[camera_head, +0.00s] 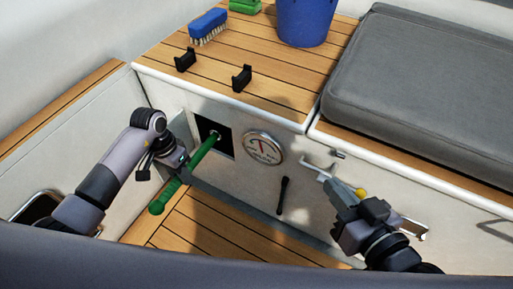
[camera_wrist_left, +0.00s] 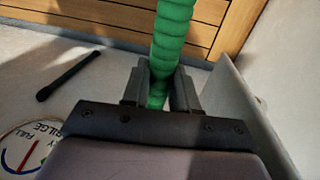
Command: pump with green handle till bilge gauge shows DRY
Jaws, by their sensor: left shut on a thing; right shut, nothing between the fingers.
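The green pump handle (camera_head: 200,154) sticks out of a square dark opening (camera_head: 213,136) in the white cockpit wall and slants down to a rounded grip end. My left gripper (camera_head: 184,166) is shut on its ribbed shaft. In the left wrist view the green handle (camera_wrist_left: 172,38) runs up from between the fingers. The round bilge gauge (camera_head: 263,148) is on the wall right of the opening. Its needle stands near the middle in the head view; its exact reading is too small to tell. My right gripper (camera_head: 335,186) is shut and empty, in front of the wall.
A black rod (camera_head: 282,196) is on the wall below the gauge. A yellow knob (camera_head: 361,192) shows beside my right gripper. A blue brush (camera_head: 208,26), black brackets (camera_head: 242,77) and a blue bucket (camera_head: 305,20) are on the wooden bench. A grey cushion (camera_head: 420,80) lies right.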

